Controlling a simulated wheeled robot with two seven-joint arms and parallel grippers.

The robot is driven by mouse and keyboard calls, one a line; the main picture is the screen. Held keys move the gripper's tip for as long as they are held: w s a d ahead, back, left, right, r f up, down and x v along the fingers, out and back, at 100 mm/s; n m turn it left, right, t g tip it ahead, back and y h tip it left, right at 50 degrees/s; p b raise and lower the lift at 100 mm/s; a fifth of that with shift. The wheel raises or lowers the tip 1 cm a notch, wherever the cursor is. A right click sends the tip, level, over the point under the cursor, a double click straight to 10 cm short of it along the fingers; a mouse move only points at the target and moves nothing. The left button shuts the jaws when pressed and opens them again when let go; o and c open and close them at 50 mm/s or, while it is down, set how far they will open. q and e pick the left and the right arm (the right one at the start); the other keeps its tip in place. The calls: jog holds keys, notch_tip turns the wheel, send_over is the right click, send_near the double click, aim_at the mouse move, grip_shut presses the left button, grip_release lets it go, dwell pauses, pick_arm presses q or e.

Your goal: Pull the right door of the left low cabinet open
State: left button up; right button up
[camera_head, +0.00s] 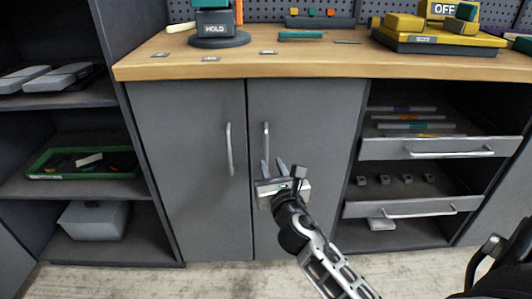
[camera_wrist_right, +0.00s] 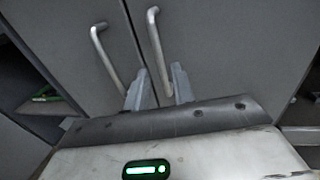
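The low cabinet has two grey doors side by side. The right door (camera_head: 315,130) looks shut, with a vertical bar handle (camera_head: 266,138) near its left edge. The left door (camera_head: 190,150) has its own bar handle (camera_head: 229,150) and also looks shut. My right gripper (camera_head: 273,166) is in front of the right door, at the lower end of its handle. Its fingers (camera_wrist_right: 158,85) are apart, and in the right wrist view the lower end of the right handle (camera_wrist_right: 155,40) runs down between them. I cannot tell whether they touch it. My left gripper is not in view.
A wooden worktop (camera_head: 330,66) overhangs the doors. To the right, an upper drawer (camera_head: 440,148) and a lower drawer (camera_head: 415,207) have bar handles. Open shelves at left hold a green tray (camera_head: 60,176) and a grey bin (camera_head: 92,220). The floor in front is clear.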

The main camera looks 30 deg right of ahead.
aim_at(266, 153)
jog(key=b+x, duration=0.1)
jog(key=x, duration=0.5)
jog(key=shift+w+d, duration=0.1)
jog(key=shift+w, duration=0.3)
grip_shut()
